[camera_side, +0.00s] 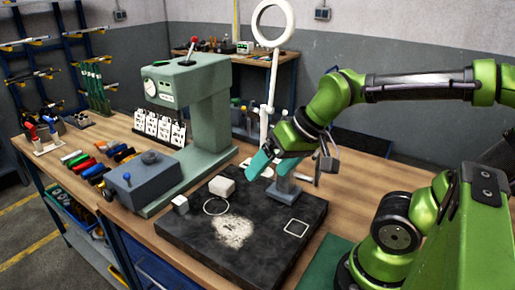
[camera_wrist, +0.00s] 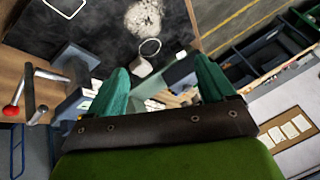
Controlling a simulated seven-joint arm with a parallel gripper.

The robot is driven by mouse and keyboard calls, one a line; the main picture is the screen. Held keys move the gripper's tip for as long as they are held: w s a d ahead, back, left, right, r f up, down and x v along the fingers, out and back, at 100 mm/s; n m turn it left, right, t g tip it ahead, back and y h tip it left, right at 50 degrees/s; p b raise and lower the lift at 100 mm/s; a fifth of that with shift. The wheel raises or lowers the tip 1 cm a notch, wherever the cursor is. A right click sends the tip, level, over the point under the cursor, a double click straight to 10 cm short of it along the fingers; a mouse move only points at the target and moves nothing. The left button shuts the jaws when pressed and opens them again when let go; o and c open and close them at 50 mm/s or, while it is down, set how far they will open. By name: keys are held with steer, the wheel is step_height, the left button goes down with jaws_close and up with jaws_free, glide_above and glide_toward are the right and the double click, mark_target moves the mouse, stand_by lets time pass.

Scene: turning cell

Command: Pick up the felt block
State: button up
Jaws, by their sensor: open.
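A pale off-white block (camera_side: 221,186) lies on the dark slab, just behind a thin ring, and looks like the felt block. It also shows in the wrist view (camera_wrist: 142,67), below the ring and between the fingertips in the picture. A smaller grey-white cube (camera_side: 181,204) sits to its left in the side view; which one is felt cannot be told for sure from texture. My gripper (camera_side: 270,172) has teal fingers, spread apart and empty, above the slab's back edge and to the right of the block. The fingers (camera_wrist: 162,66) also show in the wrist view.
The dark slab (camera_side: 270,255) carries a thin ring (camera_side: 215,206), a white powdery patch (camera_side: 232,232) and a square outline (camera_side: 296,228). A small grey fixture (camera_side: 287,190) stands close beneath my gripper. A green machine (camera_side: 208,110) and grey box (camera_side: 142,180) stand left of the slab.

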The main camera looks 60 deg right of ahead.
steer(key=w+d+g, duration=0.3)
steer(key=w, duration=0.5)
steer(key=n+g+h, duration=0.2)
steer(key=n+g, duration=0.1)
steer(key=n, duration=0.2)
glide_above(223, 182)
step_height(223, 182, down, 2)
steer(key=f, duration=1)
steer(key=shift+s+d+f, duration=0.1)
steer(key=shift+s+f, duration=0.1)
steer(key=shift+f, duration=0.1)
steer(key=shift+w+f, duration=0.2)
steer(key=shift+f, duration=2.8)
steer(key=shift+c, duration=0.3)
steer(key=c, duration=1)
